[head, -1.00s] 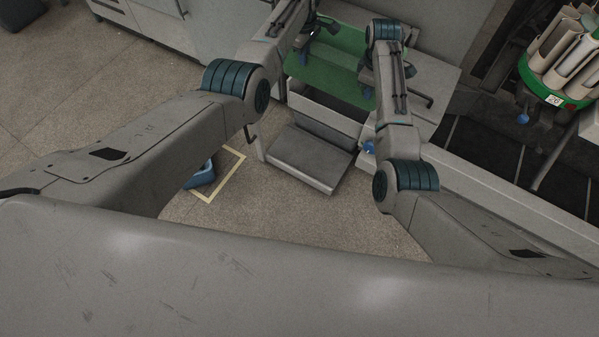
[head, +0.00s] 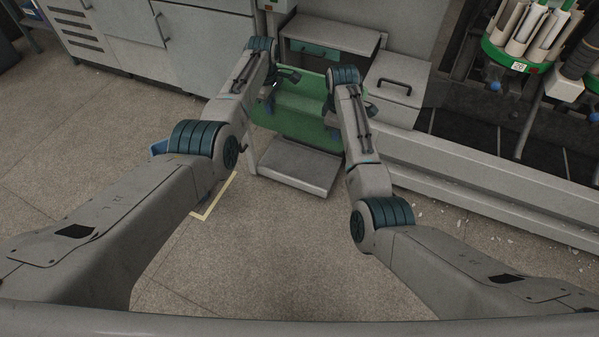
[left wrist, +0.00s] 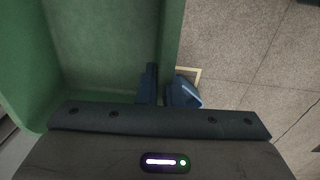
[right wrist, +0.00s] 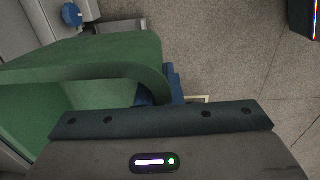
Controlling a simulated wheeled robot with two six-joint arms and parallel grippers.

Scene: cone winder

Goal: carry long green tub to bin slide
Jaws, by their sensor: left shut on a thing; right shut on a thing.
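The long green tub (head: 300,108) hangs between my two arms in the head view, in front of the grey machine. My left gripper (head: 273,84) is shut on the tub's left end; in the left wrist view its fingers (left wrist: 160,88) straddle the rim of the tub (left wrist: 95,50). My right gripper (head: 334,116) is shut on the right part; in the right wrist view its fingers (right wrist: 158,88) are at the rim of the tub (right wrist: 90,65), partly hidden. The visible inside of the tub looks empty. I cannot tell which surface is the bin slide.
A low grey platform (head: 300,168) lies below the tub. A grey shelf (head: 335,36) is behind it, and a box with a black handle (head: 398,82) is to the right. Open floor (head: 270,255) lies in front.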

